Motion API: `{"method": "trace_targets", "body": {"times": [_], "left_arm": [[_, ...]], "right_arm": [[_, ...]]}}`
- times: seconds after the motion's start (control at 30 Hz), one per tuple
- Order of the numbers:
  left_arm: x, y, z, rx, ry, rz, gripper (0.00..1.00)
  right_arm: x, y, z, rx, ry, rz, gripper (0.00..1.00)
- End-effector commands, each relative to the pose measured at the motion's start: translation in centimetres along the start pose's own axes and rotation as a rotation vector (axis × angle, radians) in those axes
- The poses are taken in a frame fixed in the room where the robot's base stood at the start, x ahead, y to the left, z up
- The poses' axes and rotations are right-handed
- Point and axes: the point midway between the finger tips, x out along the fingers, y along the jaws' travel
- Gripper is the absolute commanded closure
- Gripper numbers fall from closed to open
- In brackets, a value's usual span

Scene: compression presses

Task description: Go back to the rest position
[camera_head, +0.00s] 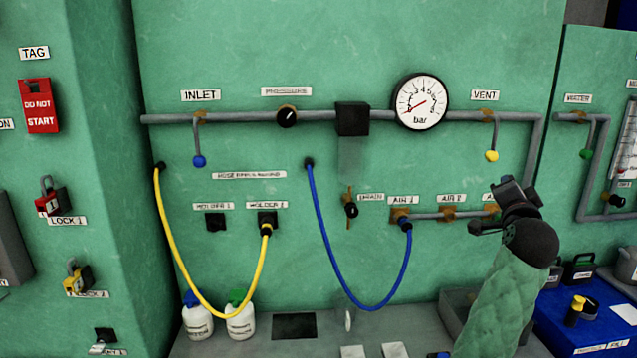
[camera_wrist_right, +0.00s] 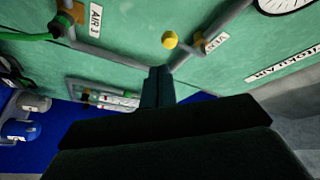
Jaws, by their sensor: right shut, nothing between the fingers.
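My right gripper (camera_head: 515,195) is in front of the green panel (camera_head: 240,60), below the yellow-knobbed vent lever (camera_head: 491,156) and over the right end of the air pipe. It is shut and empty. Part of the AIR 3 label is hidden behind it. In the right wrist view the closed fingers (camera_wrist_right: 157,85) point toward the panel, with the yellow vent knob (camera_wrist_right: 169,40) just beyond them. I cannot tell whether they touch anything. My left gripper is not in view.
A yellow hose (camera_head: 178,257) hangs to HOLDER 2, and a blue hose (camera_head: 343,287) hangs to AIR 1. A pressure gauge (camera_head: 421,102) sits above. White bottles (camera_head: 240,322) stand on the grey bench (camera_head: 380,325). A blue box (camera_head: 600,325) is at the lower right.

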Motion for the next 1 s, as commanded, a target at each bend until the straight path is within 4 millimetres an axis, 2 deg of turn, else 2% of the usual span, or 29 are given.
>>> {"method": "trace_targets", "body": {"times": [0.03,0.1,0.27,0.47,0.77,1.0], "left_arm": [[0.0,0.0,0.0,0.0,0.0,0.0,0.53],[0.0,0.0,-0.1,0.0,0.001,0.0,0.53],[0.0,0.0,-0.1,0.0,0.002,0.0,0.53],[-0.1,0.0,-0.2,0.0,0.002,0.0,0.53],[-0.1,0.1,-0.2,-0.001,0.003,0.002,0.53],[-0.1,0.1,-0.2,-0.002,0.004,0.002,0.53]], "right_arm": [[-0.7,1.2,1.8,-0.041,-0.039,0.019,1.0],[-1.7,2.6,4.1,-0.093,-0.091,0.04,1.0],[-4.3,5.8,9.2,-0.212,-0.213,0.085,1.0],[-8.5,10.0,15.2,-0.354,-0.374,0.134,1.0],[-16.8,16.2,23.1,-0.554,-0.632,0.188,1.0],[-25.0,21.0,28.3,-0.698,-0.854,0.215,1.0]]}}
